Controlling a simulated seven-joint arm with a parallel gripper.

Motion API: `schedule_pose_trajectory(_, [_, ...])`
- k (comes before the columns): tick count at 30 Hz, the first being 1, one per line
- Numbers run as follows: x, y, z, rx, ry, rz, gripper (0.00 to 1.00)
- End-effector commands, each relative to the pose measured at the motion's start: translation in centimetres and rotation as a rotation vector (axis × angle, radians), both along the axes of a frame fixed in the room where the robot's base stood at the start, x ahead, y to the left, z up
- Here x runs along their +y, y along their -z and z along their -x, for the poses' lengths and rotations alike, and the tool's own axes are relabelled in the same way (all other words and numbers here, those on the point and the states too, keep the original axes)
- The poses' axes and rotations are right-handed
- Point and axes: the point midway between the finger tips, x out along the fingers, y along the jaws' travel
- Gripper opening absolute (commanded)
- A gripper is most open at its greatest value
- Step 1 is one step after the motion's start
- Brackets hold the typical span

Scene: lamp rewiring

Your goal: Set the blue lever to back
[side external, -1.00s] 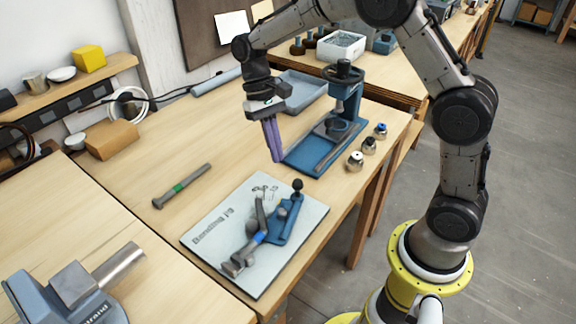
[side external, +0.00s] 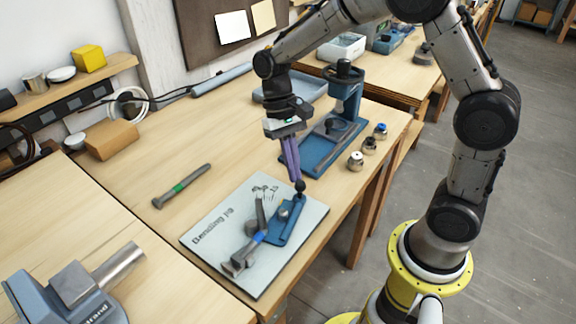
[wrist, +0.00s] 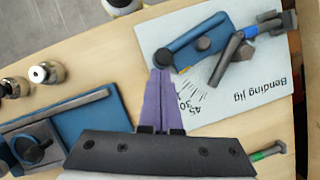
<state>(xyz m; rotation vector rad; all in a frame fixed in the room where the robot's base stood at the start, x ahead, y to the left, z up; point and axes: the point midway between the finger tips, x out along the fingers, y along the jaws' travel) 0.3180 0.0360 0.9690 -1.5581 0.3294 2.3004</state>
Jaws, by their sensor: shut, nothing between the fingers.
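The bending jig's board (side external: 210,238) lies near the table's front edge. On it is a blue lever-like bar (side external: 285,222) with a black knob (side external: 300,187) at its far right end. A grey bar with a blue band (side external: 259,238) lies beside it. My gripper (side external: 296,179) has purple fingers, pointing down, shut and empty. Its tips are right at the black knob; whether they touch it, I cannot tell. In the wrist view the shut fingertips (wrist: 160,72) appear just below the knob (wrist: 163,59), and the blue bar (wrist: 195,37) runs up and right from it.
A blue-based press (side external: 345,95) stands behind my gripper. Several small metal pieces (side external: 355,160) sit along the right table edge. A green-banded tool (side external: 182,187) lies left of the board. The table between tool and press is clear.

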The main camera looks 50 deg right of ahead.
Motion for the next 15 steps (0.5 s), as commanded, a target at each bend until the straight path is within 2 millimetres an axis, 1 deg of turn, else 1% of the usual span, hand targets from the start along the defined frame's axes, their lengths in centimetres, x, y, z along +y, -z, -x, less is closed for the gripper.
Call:
schedule_pose_trajectory(1, [-0.2, -0.1, 0.7, 0.000, 0.047, -0.001, 0.00])
schedule_pose_trajectory(3, [-0.2, -0.1, 1.6, 0.001, 0.105, 0.000, 0.00])
schedule_pose_trajectory(6, [-0.2, 0.0, 2.4, 0.000, 0.167, -0.001, 0.00])
schedule_pose_trajectory(9, [-0.2, 0.0, 2.7, 0.001, 0.195, 0.000, 0.00])
schedule_pose_trajectory(15, [-0.2, 0.0, 2.7, 0.001, 0.196, -0.001, 0.00])
